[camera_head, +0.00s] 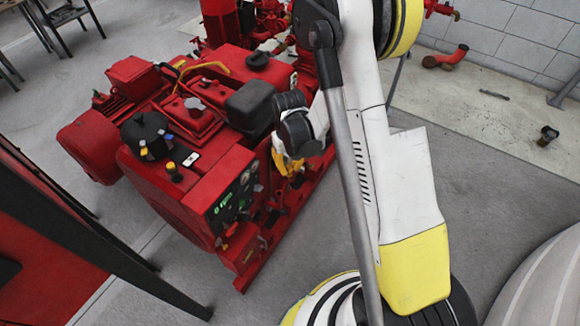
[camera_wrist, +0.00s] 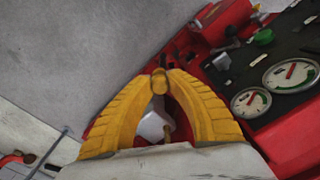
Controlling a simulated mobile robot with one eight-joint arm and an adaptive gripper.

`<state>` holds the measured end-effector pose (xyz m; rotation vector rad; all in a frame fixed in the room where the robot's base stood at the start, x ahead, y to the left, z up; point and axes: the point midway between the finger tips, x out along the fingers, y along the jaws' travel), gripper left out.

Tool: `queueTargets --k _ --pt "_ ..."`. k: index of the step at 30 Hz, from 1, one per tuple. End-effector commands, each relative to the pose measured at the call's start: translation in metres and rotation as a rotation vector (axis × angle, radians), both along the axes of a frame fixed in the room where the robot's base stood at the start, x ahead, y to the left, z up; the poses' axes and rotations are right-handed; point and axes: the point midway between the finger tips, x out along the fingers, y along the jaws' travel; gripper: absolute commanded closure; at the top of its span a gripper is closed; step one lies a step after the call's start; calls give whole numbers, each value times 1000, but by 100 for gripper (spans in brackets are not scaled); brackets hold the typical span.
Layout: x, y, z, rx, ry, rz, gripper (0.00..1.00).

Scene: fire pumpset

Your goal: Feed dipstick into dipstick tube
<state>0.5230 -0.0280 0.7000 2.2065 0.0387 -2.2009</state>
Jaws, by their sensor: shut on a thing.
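My gripper (camera_wrist: 160,84) has yellow ribbed fingers, which meet at their tips in the wrist view. They are shut on a small rounded yellow-brown piece, which looks like the end of the dipstick (camera_wrist: 159,80). The rest of the dipstick is hidden or too small to tell. In the head view my gripper (camera_head: 289,168) is a yellow patch at the right side of the red pumpset (camera_head: 197,172), beside its control panel. The held piece cannot be made out there. I cannot pick out the dipstick tube in either view.
The control panel (camera_head: 237,196) with round gauges (camera_wrist: 291,73) is close on the right in the wrist view. A black box-shaped part (camera_head: 250,104) stands on the pumpset near my arm. A red frame (camera_head: 45,270) stands at the left.

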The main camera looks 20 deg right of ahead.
Motion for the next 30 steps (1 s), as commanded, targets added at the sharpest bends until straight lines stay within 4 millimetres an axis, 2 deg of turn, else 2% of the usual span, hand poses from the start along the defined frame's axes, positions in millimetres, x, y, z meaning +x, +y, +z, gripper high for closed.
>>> queueTargets --k 16,22,30 --pt "40 29 -10 0 0 2 98" --pt "39 28 -27 0 0 0 98" --pt "38 28 -37 0 0 0 98"
